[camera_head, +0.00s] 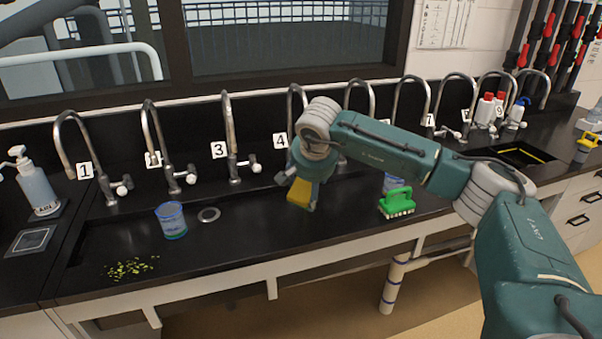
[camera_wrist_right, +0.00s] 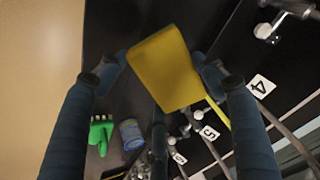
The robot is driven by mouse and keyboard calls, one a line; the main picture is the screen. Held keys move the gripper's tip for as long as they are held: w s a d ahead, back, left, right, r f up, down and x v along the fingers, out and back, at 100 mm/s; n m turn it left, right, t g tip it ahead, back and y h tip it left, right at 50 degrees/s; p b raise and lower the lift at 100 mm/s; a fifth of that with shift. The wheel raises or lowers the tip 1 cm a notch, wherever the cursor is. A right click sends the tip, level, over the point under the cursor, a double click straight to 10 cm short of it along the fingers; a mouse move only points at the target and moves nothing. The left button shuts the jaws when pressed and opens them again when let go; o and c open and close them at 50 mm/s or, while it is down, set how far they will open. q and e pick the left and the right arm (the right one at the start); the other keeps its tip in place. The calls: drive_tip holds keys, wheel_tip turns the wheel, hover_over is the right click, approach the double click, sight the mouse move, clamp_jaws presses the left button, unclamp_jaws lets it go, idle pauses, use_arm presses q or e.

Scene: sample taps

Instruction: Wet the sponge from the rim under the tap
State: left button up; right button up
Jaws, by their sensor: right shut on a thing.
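A yellow sponge (camera_head: 300,192) is held by my right gripper (camera_head: 297,183), above the sink trough near tap 4 (camera_head: 292,105). No water stream is visible from the taps. My left gripper is not in view.
A blue-banded beaker (camera_head: 171,220) stands in the trough beside a drain (camera_head: 209,214). Yellow-green bits (camera_head: 130,268) lie at its front left. A soap bottle (camera_head: 37,187) stands far left.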

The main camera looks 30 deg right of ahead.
drive_tip(key=s+r, duration=0.1)
drive_tip(key=s+a+r+p, duration=0.1)
drive_tip(key=s, duration=0.1)
drive_tip(key=shift+a+r+p, duration=0.2)
drive_tip(key=shift+r+p, duration=0.1)
drive_tip(key=shift+r, duration=0.05)
drive_tip(key=shift+s+a+r, duration=0.4)
drive_tip(key=shift+s+r, duration=0.25)
drive_tip(key=shift+s, duration=0.15)
